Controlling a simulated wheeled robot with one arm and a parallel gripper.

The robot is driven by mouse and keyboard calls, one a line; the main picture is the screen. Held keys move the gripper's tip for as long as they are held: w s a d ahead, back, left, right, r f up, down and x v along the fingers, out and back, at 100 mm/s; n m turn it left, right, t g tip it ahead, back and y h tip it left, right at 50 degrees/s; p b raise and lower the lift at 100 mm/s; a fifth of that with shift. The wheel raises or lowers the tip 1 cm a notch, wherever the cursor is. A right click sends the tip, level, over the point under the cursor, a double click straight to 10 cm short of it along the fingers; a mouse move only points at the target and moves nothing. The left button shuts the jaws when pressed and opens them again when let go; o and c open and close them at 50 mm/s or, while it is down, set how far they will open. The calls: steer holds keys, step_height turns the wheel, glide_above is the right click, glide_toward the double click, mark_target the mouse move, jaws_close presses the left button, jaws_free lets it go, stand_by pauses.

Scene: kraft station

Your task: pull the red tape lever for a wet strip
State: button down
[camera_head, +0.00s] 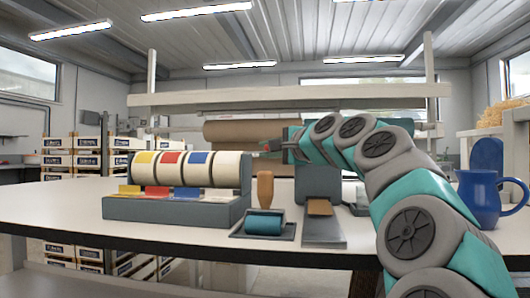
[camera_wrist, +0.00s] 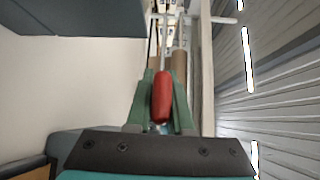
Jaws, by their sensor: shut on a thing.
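The red lever handle (camera_wrist: 161,98) sits between the two green fingers of my gripper (camera_wrist: 161,105) in the wrist view, with a thin metal rod running on from it. My gripper is shut on this handle. In the head view my gripper (camera_head: 276,146) is above the bench, at the upper left of the grey tape machine (camera_head: 318,181), and only a speck of red shows at its tip. A brown tape strip (camera_head: 319,207) lies at the machine's front outlet. My arm hides part of the machine's surroundings.
A dispenser (camera_head: 170,207) with yellow, red and blue marked rolls stands at left on the white bench (camera_head: 75,205). A teal roller (camera_head: 264,222) with an upright wooden handle (camera_head: 265,188) sits beside the machine.

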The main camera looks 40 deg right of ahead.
steer(key=shift+f, duration=1.9)
steer(key=c, duration=0.8)
jaws_free()
steer(key=shift+d, duration=0.1)
steer(key=s, duration=0.7)
steer(key=shift+s+a+r, duration=0.2)
steer(key=shift+s+a, duration=0.1)
steer(key=shift+s, duration=0.05)
steer(key=shift+s, duration=0.2)
steer(key=shift+s+a+f+b, duration=0.15)
steer(key=shift+s+b, duration=0.35)
steer(key=shift+s, duration=1.65)
steer(key=shift+s+a+f+b, duration=0.15)
steer(key=shift+s+b, duration=0.3)
steer(key=shift+s, duration=1.7)
